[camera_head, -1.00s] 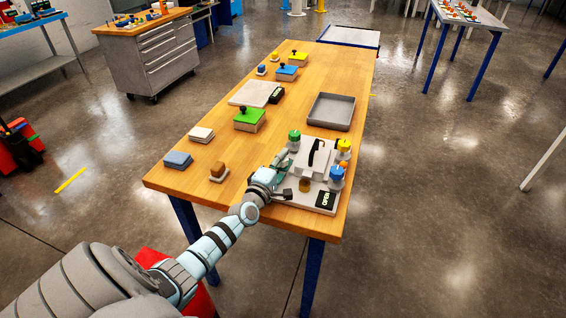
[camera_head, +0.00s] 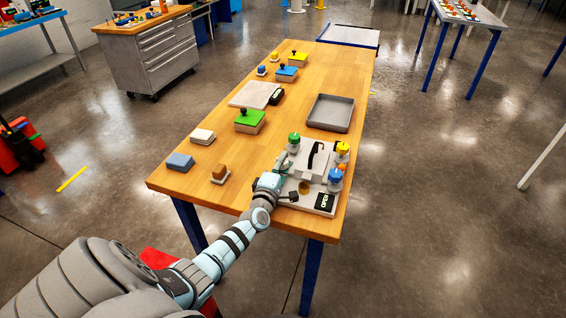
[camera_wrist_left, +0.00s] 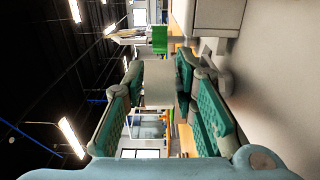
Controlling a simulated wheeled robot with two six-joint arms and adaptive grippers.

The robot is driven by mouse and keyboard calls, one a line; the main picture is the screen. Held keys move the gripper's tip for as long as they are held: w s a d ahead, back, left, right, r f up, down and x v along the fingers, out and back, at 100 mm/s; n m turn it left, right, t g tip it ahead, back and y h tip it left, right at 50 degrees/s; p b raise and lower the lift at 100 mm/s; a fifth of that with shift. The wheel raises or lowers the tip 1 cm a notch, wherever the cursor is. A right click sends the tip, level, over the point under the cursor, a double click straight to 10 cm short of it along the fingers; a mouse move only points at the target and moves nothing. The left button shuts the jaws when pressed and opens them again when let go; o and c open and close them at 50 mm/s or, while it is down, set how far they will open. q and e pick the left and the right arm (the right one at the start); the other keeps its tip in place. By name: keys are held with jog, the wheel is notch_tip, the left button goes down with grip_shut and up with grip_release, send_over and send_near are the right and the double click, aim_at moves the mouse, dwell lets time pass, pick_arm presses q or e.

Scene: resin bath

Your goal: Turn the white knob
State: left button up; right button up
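A pale grey-white machine (camera_head: 296,197) stands at the near right end of the wooden table. It has a black handle on top, and a brown round part (camera_head: 304,187) on its front. My left gripper (camera_head: 287,180) is at the machine's left front side, with its fingers spread apart. In the left wrist view, the green-padded fingers of my left gripper (camera_wrist_left: 158,80) stand on either side of a pale block-like shape (camera_wrist_left: 158,90). I cannot tell whether this shape is the white knob or whether the fingers touch it. No white knob shows clearly in the head view. My right gripper is out of view.
Green (camera_head: 293,141), yellow (camera_head: 342,150) and blue (camera_head: 334,178) topped parts stand around the machine. A grey tray (camera_head: 330,127) lies behind it. A green-lidded box (camera_head: 249,120) and small blocks are further left.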

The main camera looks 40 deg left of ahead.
pick_arm(q)
jog(key=v, duration=1.2)
jog(key=shift+r, duration=0.1)
